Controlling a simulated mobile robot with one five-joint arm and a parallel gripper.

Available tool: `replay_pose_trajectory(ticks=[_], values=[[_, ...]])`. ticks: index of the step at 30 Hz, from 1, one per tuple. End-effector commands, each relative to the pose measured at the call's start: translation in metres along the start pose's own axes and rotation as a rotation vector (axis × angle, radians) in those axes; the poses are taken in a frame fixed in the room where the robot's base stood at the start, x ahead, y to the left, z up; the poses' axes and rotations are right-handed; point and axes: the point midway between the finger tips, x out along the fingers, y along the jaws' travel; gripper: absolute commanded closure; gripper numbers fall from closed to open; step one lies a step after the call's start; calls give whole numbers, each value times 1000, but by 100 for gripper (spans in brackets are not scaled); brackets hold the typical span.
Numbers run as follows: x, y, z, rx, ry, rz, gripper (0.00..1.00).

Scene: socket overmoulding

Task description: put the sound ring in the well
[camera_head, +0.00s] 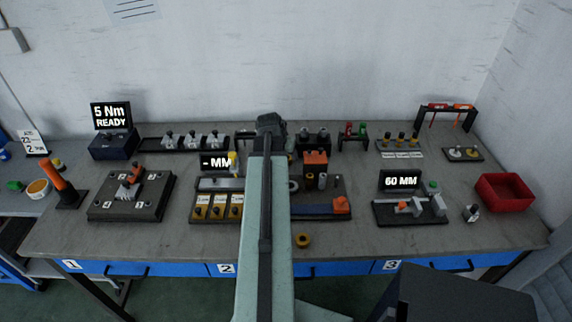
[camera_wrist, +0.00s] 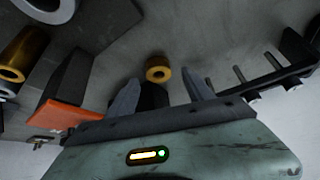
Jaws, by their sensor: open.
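My gripper (camera_wrist: 163,84) is open in the wrist view, its two grey fingers apart with nothing held. A small brass-coloured ring (camera_wrist: 158,69) shows beyond the gap between the fingertips, close to a dark round part (camera_wrist: 153,95); I cannot tell whether they touch. A larger grey ring (camera_wrist: 45,8) is at the upper left of the wrist view. In the head view a grey ring (camera_head: 293,186) stands just right of my arm, and a brass ring (camera_head: 303,241) lies near the bench's front edge. I cannot tell which ring is sound or make out the well. My arm hides the fingertips there.
An orange-topped dark block (camera_wrist: 68,112) stands left of my gripper in the wrist view, and a rack with pegs (camera_wrist: 265,80) is at the right. In the head view a red bin (camera_head: 505,192) sits at the right.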

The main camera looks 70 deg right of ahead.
Motion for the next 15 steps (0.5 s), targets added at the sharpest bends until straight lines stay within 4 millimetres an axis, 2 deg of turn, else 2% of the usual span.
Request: replay_pose_trajectory(ticks=[1,4,11,14,15], values=[[19,2,3,2,0,1,40],[33,1,2,1,0,0,40],[31,1,0,0,0,-1,40],[31,1,0,0,0,-1,65],[31,1,0,0,0,-1,76]])
